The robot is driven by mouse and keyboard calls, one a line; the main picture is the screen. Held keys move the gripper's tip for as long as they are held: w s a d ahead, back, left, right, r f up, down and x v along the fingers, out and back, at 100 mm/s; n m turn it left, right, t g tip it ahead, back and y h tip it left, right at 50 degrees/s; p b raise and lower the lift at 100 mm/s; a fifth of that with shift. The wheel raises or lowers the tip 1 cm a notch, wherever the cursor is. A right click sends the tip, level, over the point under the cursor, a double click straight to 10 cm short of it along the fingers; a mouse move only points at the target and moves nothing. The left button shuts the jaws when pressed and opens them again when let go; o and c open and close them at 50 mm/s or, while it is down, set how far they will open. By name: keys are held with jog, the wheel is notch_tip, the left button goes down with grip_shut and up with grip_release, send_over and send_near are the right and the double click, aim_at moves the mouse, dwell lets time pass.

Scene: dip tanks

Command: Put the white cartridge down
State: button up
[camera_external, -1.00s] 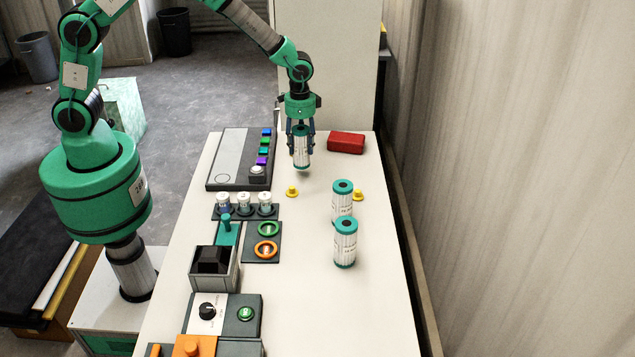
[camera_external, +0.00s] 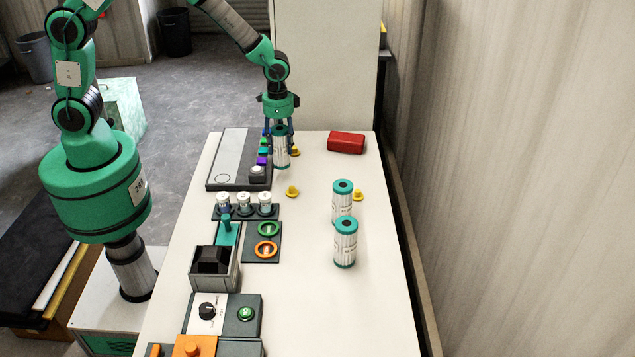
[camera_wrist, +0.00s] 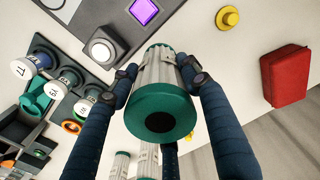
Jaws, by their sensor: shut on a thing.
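My gripper (camera_external: 279,140) is shut on a white cartridge (camera_external: 281,152) with teal end caps. It holds the cartridge upright at the far part of the table, beside the dark panel with coloured buttons (camera_external: 238,160). Two similar white cartridges with teal caps, one farther (camera_external: 342,197) and one nearer (camera_external: 345,245), stand on the table to the right.
A red box (camera_external: 346,142) lies at the back right. Yellow knob-like pieces stand on the table, one near the middle (camera_external: 292,190). A rack of white-capped vials (camera_external: 244,205), green and orange rings (camera_external: 267,240) and a black-topped tank (camera_external: 213,262) line the left. The front right is clear.

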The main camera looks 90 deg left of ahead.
jog(key=shift+w+d, duration=0.1)
dwell(0.5)
jog(key=w+d+r+m+p, duration=0.15)
jog(key=w+d, duration=0.25)
jog(key=d, duration=0.8)
jog(key=w+d+m+p, duration=0.3)
jog(key=d, duration=0.9)
jog(key=s+d+f+m+p, duration=0.1)
jog(key=d+m, duration=0.3)
jog(key=d, duration=1.8)
jog(key=shift+s+d+p, duration=0.2)
jog(key=shift+s+p, duration=0.05)
jog(key=shift+p, duration=0.5)
jog(key=shift+w+f, duration=0.1)
jog(key=shift+w, duration=0.1)
jog(key=w+d, duration=0.3)
jog(key=w, duration=0.4)
jog(key=w+d+f+p, duration=0.1)
jog(key=w+d, duration=0.3)
jog(key=w, duration=0.3)
jog(key=shift+d+f, duration=0.15)
jog(key=shift+f, duration=0.1)
jog(key=shift+s+f, duration=0.1)
jog(key=shift+f, duration=1.65)
